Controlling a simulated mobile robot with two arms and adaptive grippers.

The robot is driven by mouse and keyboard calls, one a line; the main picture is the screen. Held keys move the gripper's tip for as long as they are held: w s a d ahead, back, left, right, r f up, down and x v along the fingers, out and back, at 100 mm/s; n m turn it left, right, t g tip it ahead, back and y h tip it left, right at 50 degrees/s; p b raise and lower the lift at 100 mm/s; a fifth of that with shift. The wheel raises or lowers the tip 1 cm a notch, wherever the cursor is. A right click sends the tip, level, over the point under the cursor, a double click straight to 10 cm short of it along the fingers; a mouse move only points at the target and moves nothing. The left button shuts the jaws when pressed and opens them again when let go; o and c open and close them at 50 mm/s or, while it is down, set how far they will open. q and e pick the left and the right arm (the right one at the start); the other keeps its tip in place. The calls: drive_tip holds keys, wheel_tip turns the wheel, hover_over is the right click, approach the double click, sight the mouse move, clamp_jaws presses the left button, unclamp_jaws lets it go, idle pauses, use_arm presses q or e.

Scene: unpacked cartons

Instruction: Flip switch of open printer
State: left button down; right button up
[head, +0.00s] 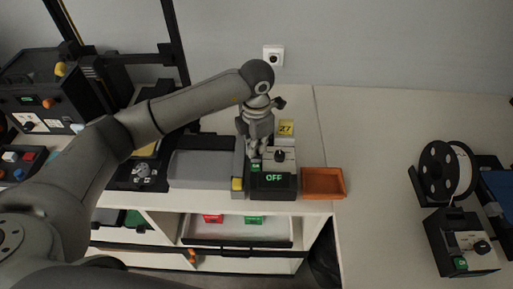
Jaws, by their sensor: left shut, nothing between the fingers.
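My left gripper (254,155) reaches down over the middle control box (284,193), with its fingers shut and empty. Its fingertips are at the box's top left, close to a small green-lit switch (256,167); I cannot tell whether they touch it. The box has a dark knob (280,156) and a screen (274,179) that reads OFF in green. A grey printer bed (201,168) lies left of the box. Another control box (462,243), with a knob and a small green-lit switch, stands at the right. My right gripper is not in view.
An orange tray (323,183) sits right of the middle box, and a yellow tag (286,127) marked 27 stands behind it. A filament spool (447,172) stands at the right. Black printer equipment (48,92) fills the left. An open drawer (237,232) is below.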

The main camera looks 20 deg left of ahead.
use_arm(q)
drive_tip(key=shift+r+p, duration=1.5)
drive_tip(key=shift+r, duration=1.85)
